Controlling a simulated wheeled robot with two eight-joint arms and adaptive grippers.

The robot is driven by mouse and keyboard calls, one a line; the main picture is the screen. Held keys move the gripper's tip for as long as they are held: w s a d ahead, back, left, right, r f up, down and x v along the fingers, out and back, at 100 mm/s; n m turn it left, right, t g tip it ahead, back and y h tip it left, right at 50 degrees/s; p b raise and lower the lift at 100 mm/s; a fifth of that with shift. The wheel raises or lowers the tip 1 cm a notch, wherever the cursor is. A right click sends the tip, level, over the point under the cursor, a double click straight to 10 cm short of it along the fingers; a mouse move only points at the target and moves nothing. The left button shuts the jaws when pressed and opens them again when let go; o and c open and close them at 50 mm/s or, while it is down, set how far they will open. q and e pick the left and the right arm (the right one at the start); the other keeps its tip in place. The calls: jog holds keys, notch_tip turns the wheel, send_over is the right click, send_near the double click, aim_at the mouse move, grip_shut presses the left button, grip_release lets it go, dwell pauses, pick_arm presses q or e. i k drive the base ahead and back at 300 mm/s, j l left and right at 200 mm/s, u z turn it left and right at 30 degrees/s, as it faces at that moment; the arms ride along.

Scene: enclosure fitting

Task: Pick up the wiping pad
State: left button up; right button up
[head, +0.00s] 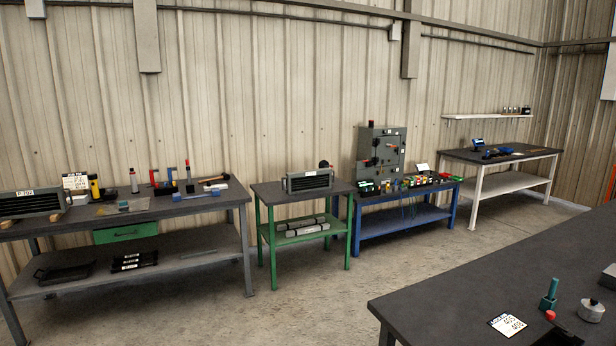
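I cannot single out the wiping pad with certainty at this distance. A small flat blue-green piece (123,205) lies on a pale sheet on the left grey workbench (170,210). A blue item (201,194) lies farther right on the same bench, and its kind is too small to tell. Neither of my grippers shows in the head view.
A green-framed table (266,193) carries a grey vented box (309,180). A blue bench (400,212) holds a grey cabinet (381,150) and several small parts. A dark table (450,295) fills the right foreground, with a label card (507,325). Concrete floor (310,290) is open between.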

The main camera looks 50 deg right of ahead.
aim_at(122, 205)
jog(key=u, duration=1.2)
jog(key=z, duration=1.7)
jog(key=i+u, duration=0.1)
jog(key=i, duration=4.5)
